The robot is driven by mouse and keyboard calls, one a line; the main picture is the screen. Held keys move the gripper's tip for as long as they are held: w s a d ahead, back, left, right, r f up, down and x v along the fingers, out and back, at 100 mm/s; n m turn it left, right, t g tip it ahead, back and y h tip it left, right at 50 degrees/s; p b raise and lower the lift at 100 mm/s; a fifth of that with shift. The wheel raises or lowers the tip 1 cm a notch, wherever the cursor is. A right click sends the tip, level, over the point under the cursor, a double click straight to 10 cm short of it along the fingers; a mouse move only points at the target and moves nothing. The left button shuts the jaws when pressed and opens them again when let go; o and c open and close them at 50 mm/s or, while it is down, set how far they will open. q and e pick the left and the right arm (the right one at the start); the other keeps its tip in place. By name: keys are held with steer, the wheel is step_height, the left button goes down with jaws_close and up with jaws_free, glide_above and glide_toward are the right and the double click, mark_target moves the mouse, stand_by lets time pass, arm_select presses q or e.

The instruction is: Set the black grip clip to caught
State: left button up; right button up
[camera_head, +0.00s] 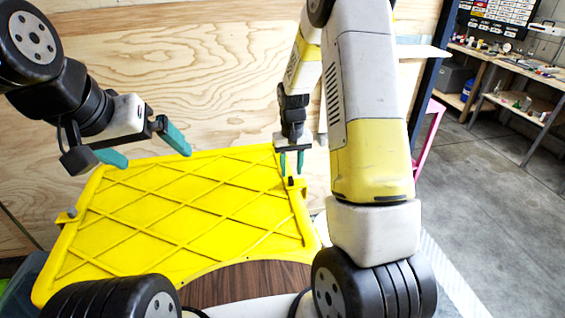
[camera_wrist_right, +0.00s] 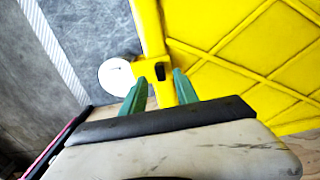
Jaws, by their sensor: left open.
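The black grip clip (camera_head: 290,182) is a small dark piece on the right edge of a yellow panel (camera_head: 180,205) with crossing ribs. In the right wrist view the clip (camera_wrist_right: 160,73) shows between the two teal fingertips, on a yellow tab. My right gripper (camera_head: 292,168) points down just above the clip, its fingers apart. I cannot tell whether they touch the clip or which setting it is in. My left gripper (camera_head: 156,157) is open and empty above the panel's far left part.
A grey knob (camera_head: 68,214) sits at the panel's left edge. A plywood wall (camera_head: 170,60) stands behind. A round white thing (camera_wrist_right: 118,75) lies beside the yellow tab. A pink frame (camera_head: 428,135) and a workbench (camera_head: 510,75) are at the right, with open grey floor between.

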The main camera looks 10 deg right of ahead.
mark_target(291, 178)
steer(key=shift+f, duration=1.65)
steer(key=shift+c, duration=0.5)
jaws_close()
steer(key=shift+a, duration=0.15)
